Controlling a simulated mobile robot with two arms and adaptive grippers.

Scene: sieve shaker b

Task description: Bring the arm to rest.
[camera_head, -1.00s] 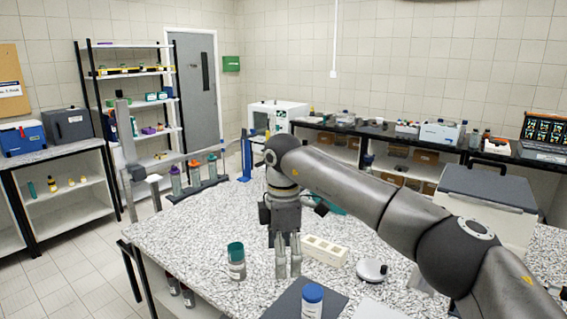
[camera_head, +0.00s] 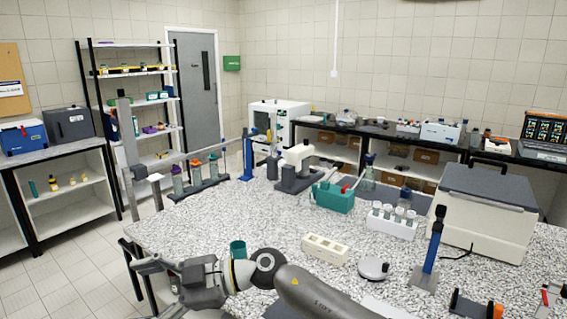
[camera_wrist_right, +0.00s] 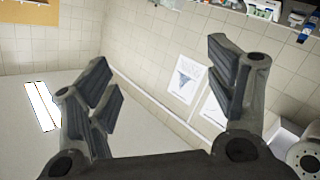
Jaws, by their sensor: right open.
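My right arm (camera_head: 325,295) comes in from the lower right of the head view and lies low over the front edge of the speckled bench (camera_head: 205,222). Its gripper (camera_head: 145,268) points left, near the bench's front left corner. In the right wrist view the two fingers (camera_wrist_right: 165,85) stand wide apart, with nothing between them. That view looks at tiled wall and a pale surface. My left gripper is in neither view.
A teal-capped jar (camera_head: 238,248) stands right behind my right wrist, partly hidden. A white block rack (camera_head: 325,249) and a round silver device (camera_head: 373,268) lie to the right. A blue-topped stand (camera_head: 430,255) and a large grey-lidded box (camera_head: 482,212) are farther right.

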